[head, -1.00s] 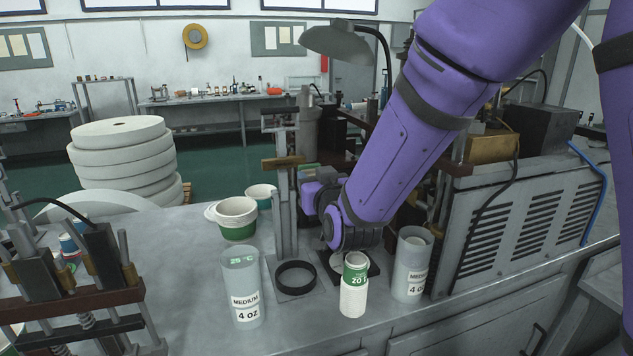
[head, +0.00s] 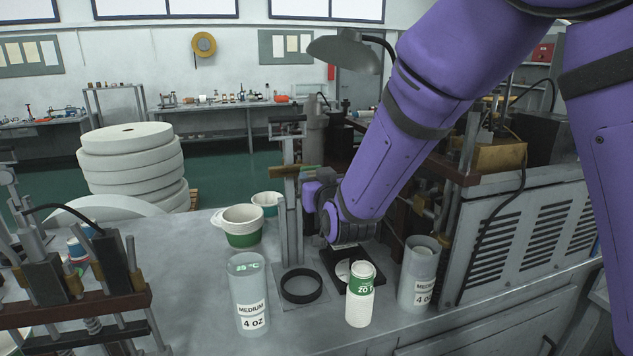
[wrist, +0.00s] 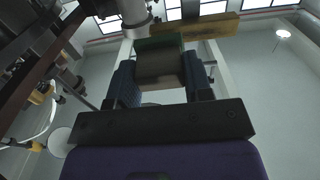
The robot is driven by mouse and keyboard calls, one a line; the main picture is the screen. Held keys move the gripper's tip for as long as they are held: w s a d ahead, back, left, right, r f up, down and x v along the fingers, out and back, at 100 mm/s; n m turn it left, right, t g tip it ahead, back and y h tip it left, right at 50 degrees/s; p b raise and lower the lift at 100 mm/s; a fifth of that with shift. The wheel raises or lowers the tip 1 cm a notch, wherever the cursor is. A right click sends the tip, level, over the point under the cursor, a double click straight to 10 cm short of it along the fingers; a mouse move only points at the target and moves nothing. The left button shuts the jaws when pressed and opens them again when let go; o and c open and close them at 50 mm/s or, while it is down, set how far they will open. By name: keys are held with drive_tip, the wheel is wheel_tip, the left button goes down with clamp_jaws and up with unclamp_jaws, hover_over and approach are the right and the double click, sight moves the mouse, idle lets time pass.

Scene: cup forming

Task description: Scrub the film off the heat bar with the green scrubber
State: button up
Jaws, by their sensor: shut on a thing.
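My gripper (wrist: 160,82) is shut on the green scrubber, a block with a green face (wrist: 158,42) and a brownish body, seen between the dark fingers in the wrist view. The heat bar (wrist: 208,26) is a brass-coloured bar just beyond the scrubber's green face, running off to the right. They look very close; I cannot tell if they touch. In the head view the heat bar (head: 286,172) sits crosswise on an upright metal post, with my gripper (head: 309,180) at its right end. The scrubber is mostly hidden there, and any film is too small to make out.
Below stand a clear cylinder (head: 248,295), a green-and-white cup stack (head: 360,298), another cylinder (head: 420,270) and a black ring (head: 301,284). White-green cups (head: 242,227) stand left of the post. A vented machine (head: 520,235) is at right, and a lamp (head: 345,50) hangs above.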

drive_tip(key=shift+x, duration=1)
idle(0.3)
